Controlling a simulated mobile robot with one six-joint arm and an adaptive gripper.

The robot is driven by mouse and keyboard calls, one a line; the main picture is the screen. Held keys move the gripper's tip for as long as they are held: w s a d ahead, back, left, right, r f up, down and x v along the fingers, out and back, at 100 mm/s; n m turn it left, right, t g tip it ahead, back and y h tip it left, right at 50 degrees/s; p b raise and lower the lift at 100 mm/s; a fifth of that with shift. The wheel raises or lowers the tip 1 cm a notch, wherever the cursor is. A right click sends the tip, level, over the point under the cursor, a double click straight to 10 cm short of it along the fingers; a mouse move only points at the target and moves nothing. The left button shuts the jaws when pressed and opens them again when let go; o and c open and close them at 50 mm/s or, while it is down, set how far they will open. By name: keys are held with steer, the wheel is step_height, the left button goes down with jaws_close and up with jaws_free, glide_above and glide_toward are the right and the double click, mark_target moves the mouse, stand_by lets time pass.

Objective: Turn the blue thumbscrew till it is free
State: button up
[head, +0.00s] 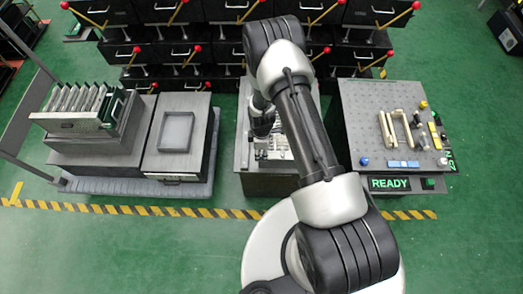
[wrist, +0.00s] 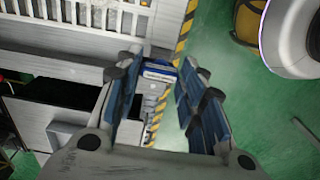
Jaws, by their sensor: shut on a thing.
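My gripper (wrist: 158,70) is shut on a small blue-topped part with a pale lower side (wrist: 160,73), seen between the fingertips in the wrist view. I cannot tell whether this part is the thumbscrew. In the head view my wrist hangs over the middle stand (head: 270,184), and my arm hides much of that stand. Small grey fittings (head: 278,150) show on its top. A round blue knob (head: 364,160) sits at the front left corner of the right pegboard, apart from my gripper.
The right pegboard (head: 362,110) carries cream bars (head: 402,130), yellow knobs, blue blocks and a READY sign (head: 391,183). A bench with a rack of panels (head: 80,105) and a tray (head: 176,132) stands left. Dark drawers with red-tipped levers (head: 170,50) line the back.

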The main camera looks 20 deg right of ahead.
stand_by(0.4)
steer(key=o, duration=1)
steer(key=shift+o, duration=0.2)
step_height(320, 180, up, 12)
stand_by(0.4)
